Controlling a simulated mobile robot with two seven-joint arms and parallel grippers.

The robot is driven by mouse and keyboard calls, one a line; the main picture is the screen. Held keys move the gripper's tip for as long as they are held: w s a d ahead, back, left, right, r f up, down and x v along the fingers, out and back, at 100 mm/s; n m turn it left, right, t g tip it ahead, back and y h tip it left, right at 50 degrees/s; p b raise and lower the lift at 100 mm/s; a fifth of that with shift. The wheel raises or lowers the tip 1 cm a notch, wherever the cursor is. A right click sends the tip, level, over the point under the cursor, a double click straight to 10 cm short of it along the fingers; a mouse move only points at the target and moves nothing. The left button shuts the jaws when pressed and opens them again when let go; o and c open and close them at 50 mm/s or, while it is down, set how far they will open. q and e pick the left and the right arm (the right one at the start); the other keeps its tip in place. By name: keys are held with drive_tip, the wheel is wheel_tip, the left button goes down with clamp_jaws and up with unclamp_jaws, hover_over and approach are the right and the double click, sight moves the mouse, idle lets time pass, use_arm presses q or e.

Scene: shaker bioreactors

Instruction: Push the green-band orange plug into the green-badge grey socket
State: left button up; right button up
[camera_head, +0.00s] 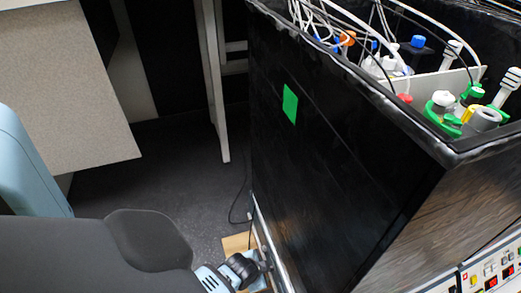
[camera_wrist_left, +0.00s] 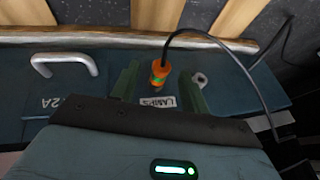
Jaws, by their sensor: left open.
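The orange plug (camera_wrist_left: 158,76) with a green band shows in the left wrist view, with a black cable running from its top. It sits between the two spread fingers of my left gripper (camera_wrist_left: 160,72), with a gap visible on each side. In the head view my left gripper (camera_head: 256,262) is low beside the black cabinet; plug and socket cannot be made out there. My right gripper is out of view.
A grey handle (camera_wrist_left: 64,64) is left on the dark panel, and a "LAMPS" label (camera_wrist_left: 157,102) is below the plug. The black cable (camera_wrist_left: 235,62) loops right. In the head view the tall black cabinet (camera_head: 330,150) with a green patch (camera_head: 290,104) stands right of my arm.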

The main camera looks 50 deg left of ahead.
use_arm(q)
drive_tip(key=shift+c, duration=0.2)
clamp_jaws()
drive_tip(key=shift+s+a+p, duration=0.2)
drive_tip(key=shift+s+p, duration=0.15)
drive_tip(key=shift+s, duration=0.2)
drive_tip(key=shift+s+a, duration=0.1)
drive_tip(key=shift+s, duration=0.05)
idle(0.4)
drive_tip(key=shift+s+a+p, duration=0.1)
drive_tip(key=shift+s+p, duration=0.1)
drive_tip(key=shift+p, duration=0.1)
drive_tip(key=shift+s+a, duration=0.1)
drive_tip(key=shift+s, duration=0.2)
drive_tip(key=shift+s, duration=0.1)
